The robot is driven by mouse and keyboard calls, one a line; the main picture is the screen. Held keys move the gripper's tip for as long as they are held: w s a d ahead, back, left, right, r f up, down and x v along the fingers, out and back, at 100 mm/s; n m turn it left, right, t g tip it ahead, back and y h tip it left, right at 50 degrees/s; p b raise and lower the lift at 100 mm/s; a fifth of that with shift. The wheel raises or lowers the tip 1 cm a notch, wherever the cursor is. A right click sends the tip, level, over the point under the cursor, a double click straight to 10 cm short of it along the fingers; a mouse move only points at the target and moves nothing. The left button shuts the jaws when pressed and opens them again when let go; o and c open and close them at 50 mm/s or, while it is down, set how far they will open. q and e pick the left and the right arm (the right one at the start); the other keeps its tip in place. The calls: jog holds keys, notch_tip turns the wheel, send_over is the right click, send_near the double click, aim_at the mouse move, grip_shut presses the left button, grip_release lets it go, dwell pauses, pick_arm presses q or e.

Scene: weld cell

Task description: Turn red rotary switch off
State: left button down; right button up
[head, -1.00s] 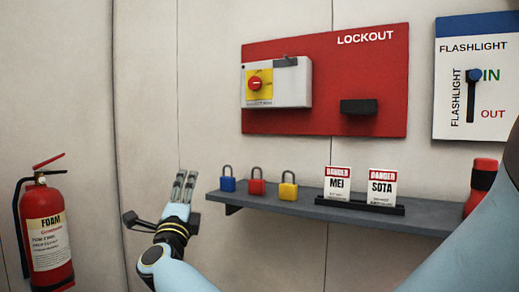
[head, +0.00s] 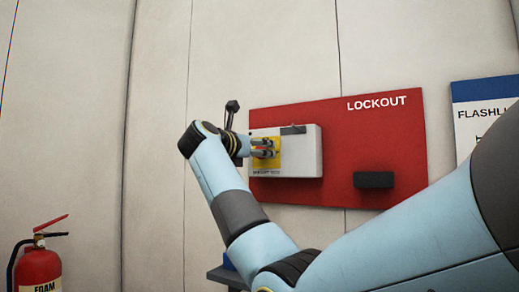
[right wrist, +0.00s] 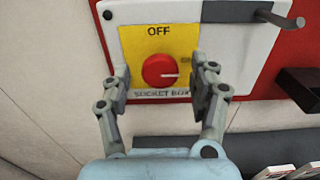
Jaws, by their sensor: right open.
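The red rotary switch (right wrist: 158,71) sits on a yellow plate (right wrist: 140,40) on the white socket box (head: 307,152). In the right wrist view its white mark points right, toward the partly covered ON label; OFF is printed above it. My right gripper (right wrist: 163,80) is open, with one finger on each side of the knob, close to the plate. I cannot tell whether the fingers touch the knob. In the head view the right gripper (head: 268,148) covers most of the switch. My left gripper is not in view.
The box is mounted on the red LOCKOUT board (head: 385,135), with a black block (head: 374,180) at its lower right. A grey rod (right wrist: 280,20) sticks out at the box's upper right. A fire extinguisher (head: 40,270) stands lower left; a FLASHLIGHT board (head: 480,130) hangs at right.

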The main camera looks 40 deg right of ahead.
jog(key=shift+w+d, duration=0.2)
jog(key=shift+d, duration=0.5)
jog(key=c, duration=1.1)
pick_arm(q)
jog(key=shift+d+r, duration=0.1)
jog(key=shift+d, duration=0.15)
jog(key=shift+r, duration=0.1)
pick_arm(e)
jog(key=shift+c, duration=0.2)
pick_arm(q)
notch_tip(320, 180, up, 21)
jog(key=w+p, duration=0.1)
jog(key=p, duration=2)
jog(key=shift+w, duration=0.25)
pick_arm(e)
jog(key=shift+w+a+f+n, duration=0.1)
jog(key=shift+n, duration=4.45)
jog(key=shift+w+f+n, duration=0.1)
jog(key=shift+n, duration=4.45)
